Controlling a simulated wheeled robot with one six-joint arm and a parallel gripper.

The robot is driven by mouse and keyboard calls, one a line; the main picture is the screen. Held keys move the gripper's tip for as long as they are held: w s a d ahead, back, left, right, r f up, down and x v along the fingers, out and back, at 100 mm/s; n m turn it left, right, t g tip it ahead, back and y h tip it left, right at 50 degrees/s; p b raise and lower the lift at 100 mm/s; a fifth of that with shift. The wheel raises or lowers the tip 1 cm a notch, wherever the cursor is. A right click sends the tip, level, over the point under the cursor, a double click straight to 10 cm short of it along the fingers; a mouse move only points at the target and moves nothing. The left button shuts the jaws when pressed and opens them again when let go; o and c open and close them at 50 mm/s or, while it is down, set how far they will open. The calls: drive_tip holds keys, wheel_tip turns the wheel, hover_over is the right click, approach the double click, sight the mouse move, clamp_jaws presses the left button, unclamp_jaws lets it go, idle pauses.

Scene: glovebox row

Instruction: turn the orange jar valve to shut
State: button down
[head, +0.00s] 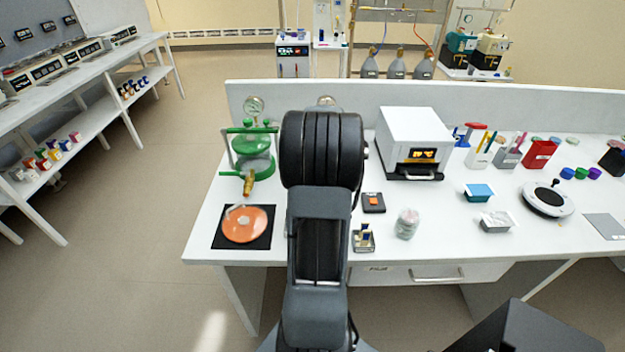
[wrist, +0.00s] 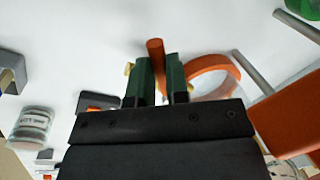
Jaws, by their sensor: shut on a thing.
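In the wrist view my gripper (wrist: 157,75) has its two green fingers shut on an orange rod-like valve handle (wrist: 155,50). The handle sticks up between the fingers, with bits of brass beside it. An orange ring (wrist: 215,66) lies just right of the fingers, and a large orange part (wrist: 290,112) fills the right edge; I cannot tell exactly how they join. In the head view my arm hides the gripper and the orange jar. Only a gauge top (head: 327,101) shows behind the arm. The valve's angle is unclear.
A green jar (head: 253,160) with a brass valve stands left of my arm. An orange disc (head: 244,224) lies on a black mat (head: 262,240) before it. A switch box (head: 373,203), a small bottle (head: 407,224) and a white oven (head: 420,135) stand right.

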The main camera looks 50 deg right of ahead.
drive_tip(key=c, duration=1.1)
unclamp_jaws()
wheel_tip(320, 180, up, 14)
drive_tip(key=s, duration=0.2)
drive_tip(key=shift+s+a+f+b, duration=0.15)
drive_tip(key=shift+s+f+b, duration=0.05)
drive_tip(key=shift+s+b, duration=0.15)
